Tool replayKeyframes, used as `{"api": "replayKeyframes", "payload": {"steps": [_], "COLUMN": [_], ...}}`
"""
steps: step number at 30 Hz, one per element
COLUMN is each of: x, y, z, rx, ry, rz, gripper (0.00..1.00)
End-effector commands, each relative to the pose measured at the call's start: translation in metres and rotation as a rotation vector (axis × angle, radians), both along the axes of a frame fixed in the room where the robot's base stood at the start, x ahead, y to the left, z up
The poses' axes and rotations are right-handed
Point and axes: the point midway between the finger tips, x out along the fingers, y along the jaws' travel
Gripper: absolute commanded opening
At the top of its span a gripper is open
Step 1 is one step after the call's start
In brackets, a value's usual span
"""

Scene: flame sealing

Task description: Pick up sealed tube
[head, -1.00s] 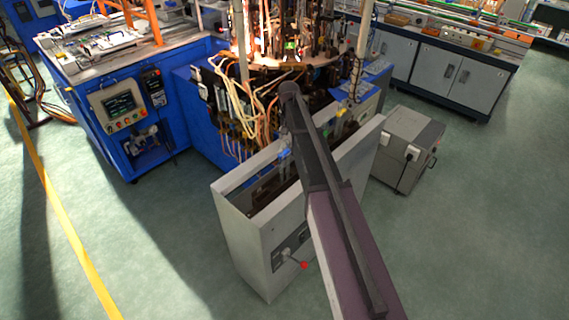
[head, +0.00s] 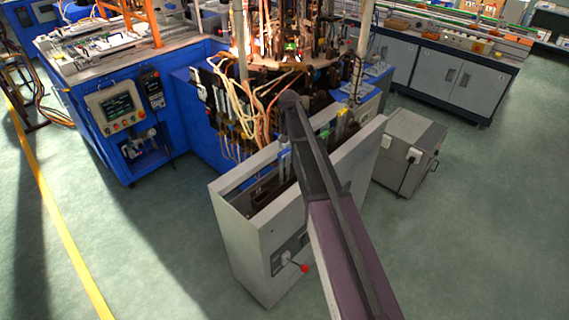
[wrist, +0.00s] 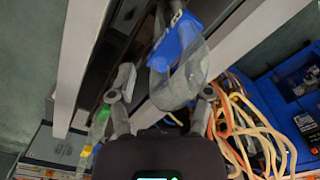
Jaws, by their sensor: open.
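A clear tube (wrist: 184,82) with a blue band or holder (wrist: 178,42) shows in the wrist view, above the middle of the picture. My gripper (wrist: 160,92) is open, its two fingers spread apart left and right, with the tube's clear end close to the right finger. I cannot tell whether they touch. A second, greenish clear tube (wrist: 98,126) is at the left, beyond the left finger. In the head view a small blue-and-clear piece (head: 284,148) shows at the grey housing, left of my arm. My arm hides the gripper there.
The open-topped grey housing (head: 245,230) has a red-knobbed lever on its front. Behind it stands the rotary machine (head: 290,65) with loose orange and cream hoses (head: 235,100). A grey box (head: 408,150) is at the right. The floor in front is clear.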

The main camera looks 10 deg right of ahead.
Motion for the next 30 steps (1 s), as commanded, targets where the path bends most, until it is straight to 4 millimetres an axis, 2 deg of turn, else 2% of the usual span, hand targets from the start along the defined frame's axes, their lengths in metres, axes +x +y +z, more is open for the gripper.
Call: {"api": "replayKeyframes", "payload": {"steps": [11, 14, 18, 30], "x": [0.0001, 0.0001, 0.0001, 0.0003], "y": [-0.0001, 0.0000, 0.0000, 0.0002], "z": [0.0002, 0.0002, 0.0002, 0.0006], "rx": [0.000, 0.000, 0.000, 0.001], "ry": [0.000, 0.000, 0.000, 0.000], "rz": [0.000, 0.000, 0.000, 0.000], "gripper": [0.64, 0.41, 0.00, 0.00]}}
